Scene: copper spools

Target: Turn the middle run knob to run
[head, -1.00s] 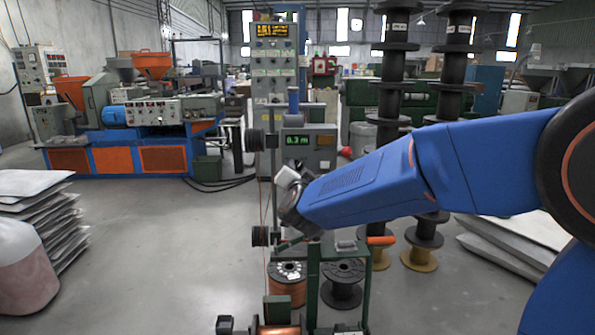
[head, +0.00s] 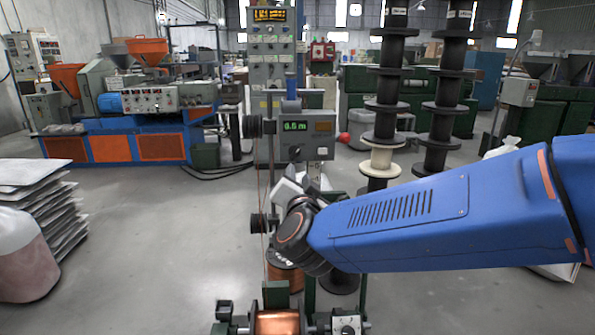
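The grey control box (head: 318,141) with a lit green display (head: 295,126) reading about 0.5 m stands at the centre of the head view. A small dark round knob (head: 294,152) shows on its front below the display. The tall grey panel (head: 271,60) behind it carries several small knobs and a yellow readout. I cannot tell which knob is the middle run knob. My gripper (head: 300,186) is below the box front, apart from the dark knob in the picture. My wrist partly hides it, and I cannot tell whether it is open or shut.
A copper-wound spool (head: 278,323) sits at the bottom, with another copper spool (head: 284,278) behind it. Stacks of black spools (head: 386,97) stand to the right of the box. A blue and orange machine (head: 150,138) is at left. The floor at left centre is clear.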

